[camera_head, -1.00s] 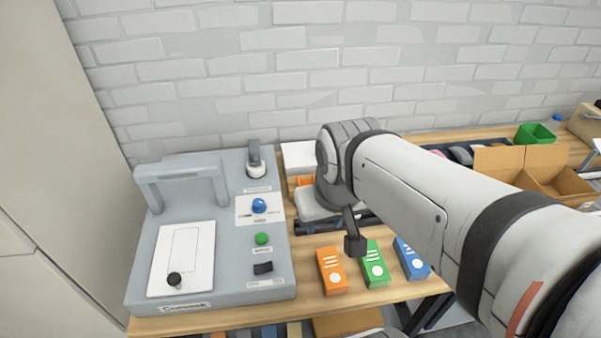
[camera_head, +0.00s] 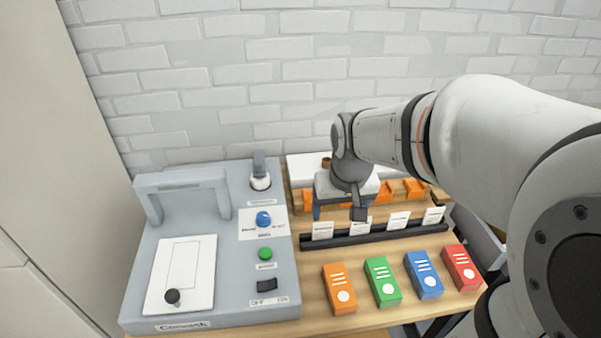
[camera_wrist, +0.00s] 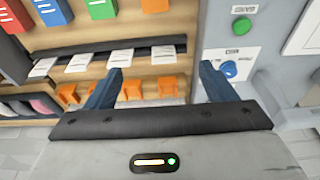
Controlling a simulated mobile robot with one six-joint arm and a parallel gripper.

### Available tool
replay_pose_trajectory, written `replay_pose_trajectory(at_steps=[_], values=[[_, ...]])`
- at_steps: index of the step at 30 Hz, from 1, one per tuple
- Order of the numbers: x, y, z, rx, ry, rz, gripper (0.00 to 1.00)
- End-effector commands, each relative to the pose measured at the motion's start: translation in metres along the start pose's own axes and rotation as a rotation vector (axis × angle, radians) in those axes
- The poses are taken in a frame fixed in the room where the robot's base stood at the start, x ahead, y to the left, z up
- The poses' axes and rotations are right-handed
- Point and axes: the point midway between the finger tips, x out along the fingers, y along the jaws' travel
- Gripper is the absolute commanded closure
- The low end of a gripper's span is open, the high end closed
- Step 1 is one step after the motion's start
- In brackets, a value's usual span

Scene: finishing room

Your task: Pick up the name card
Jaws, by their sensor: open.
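Several white name cards stand in a row in a dark slotted rail (camera_head: 375,236) on the wooden bench. The leftmost card in the head view (camera_head: 322,230) is the one nearest the grey control box; it also shows in the wrist view (camera_wrist: 164,54). The other cards (camera_head: 360,226) (camera_head: 398,220) (camera_head: 433,215) run to the right. My gripper (camera_head: 337,212) is open and empty, above and behind the left end of the rail. In the wrist view my blue fingers (camera_wrist: 160,82) frame the leftmost card, which lies beyond their tips. Which card is meant cannot be told.
The grey control box (camera_head: 215,300) stands left of the rail. Orange (camera_head: 339,288), green (camera_head: 382,282), blue (camera_head: 423,275) and red (camera_head: 460,268) boxes stand in front. Small orange pieces (camera_head: 413,188) sit behind the rail. A brick wall (camera_head: 250,90) closes the back.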

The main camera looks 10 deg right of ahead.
Motion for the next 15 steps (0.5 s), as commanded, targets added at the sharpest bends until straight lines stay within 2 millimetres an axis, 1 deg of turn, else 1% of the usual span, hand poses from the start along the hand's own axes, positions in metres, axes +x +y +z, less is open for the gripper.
replay_pose_trajectory(at_steps=[1,3,6,9,12,15], values=[[0.027,0.000,-0.013,0.000,-0.019,0.000,0.22],[0.052,0.000,-0.031,-0.001,-0.033,-0.001,0.22],[0.085,0.001,-0.051,-0.001,-0.049,-0.001,0.22],[0.110,0.001,-0.065,-0.001,-0.060,-0.002,0.22],[0.126,0.001,-0.073,-0.001,-0.066,-0.002,0.22],[0.136,0.001,-0.076,-0.001,-0.070,-0.002,0.22]])
